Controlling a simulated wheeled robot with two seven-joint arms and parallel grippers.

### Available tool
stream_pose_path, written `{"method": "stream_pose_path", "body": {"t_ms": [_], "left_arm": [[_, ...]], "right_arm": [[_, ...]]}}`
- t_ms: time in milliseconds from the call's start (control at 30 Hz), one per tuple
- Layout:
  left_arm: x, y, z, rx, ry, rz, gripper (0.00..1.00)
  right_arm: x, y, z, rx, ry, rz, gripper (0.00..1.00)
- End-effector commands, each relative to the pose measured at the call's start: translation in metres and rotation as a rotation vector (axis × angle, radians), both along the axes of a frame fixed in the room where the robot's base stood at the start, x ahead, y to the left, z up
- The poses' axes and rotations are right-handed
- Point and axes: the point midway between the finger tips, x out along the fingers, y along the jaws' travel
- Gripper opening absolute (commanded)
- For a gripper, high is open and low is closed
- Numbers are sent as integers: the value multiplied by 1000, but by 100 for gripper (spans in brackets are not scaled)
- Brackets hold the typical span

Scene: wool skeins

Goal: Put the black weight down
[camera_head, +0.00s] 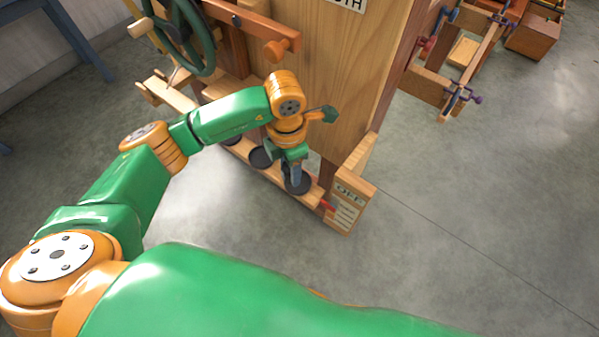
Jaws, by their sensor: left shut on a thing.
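My left gripper (295,177) points down at the right end of a low wooden ledge (275,183) along the foot of the wooden machine. It is shut on a round black weight (304,187), partly hidden by the fingers. The weight is at the ledge, next to the panel marked OFF; I cannot tell whether it touches the wood. Another dark disc (260,158) sits further left on the ledge, and one more is partly hidden behind my arm. My right gripper is out of view.
The wooden OFF panel (346,205) stands just right of the weight. The tall wooden machine body (330,75) rises behind, with a green wheel (190,38) at upper left. Wooden frames (450,85) stand at upper right. The grey floor is clear in front and at right.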

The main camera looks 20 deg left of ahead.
Motion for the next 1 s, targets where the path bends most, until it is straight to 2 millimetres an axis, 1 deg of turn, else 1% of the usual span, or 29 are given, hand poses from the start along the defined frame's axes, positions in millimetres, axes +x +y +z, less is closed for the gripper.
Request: {"method": "stream_pose_path", "body": {"t_ms": [33, 167, 200, 300, 367, 600, 1000], "left_arm": [[6, -4, -10, 1, 2, 1, 0], [17, -9, -24, -1, 1, 2, 0], [20, -10, -30, 1, 2, 1, 0], [19, -10, -48, 1, 4, 1, 0], [19, -10, -55, 1, 2, 2, 0], [20, -9, -58, -1, -1, 2, 0], [20, -9, -70, -1, -1, 2, 0]], "right_arm": [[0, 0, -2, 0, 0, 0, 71], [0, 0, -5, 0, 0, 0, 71], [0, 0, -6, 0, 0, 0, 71], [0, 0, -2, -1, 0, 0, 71], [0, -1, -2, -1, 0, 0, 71], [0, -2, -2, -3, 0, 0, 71], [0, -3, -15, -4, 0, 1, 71]]}}
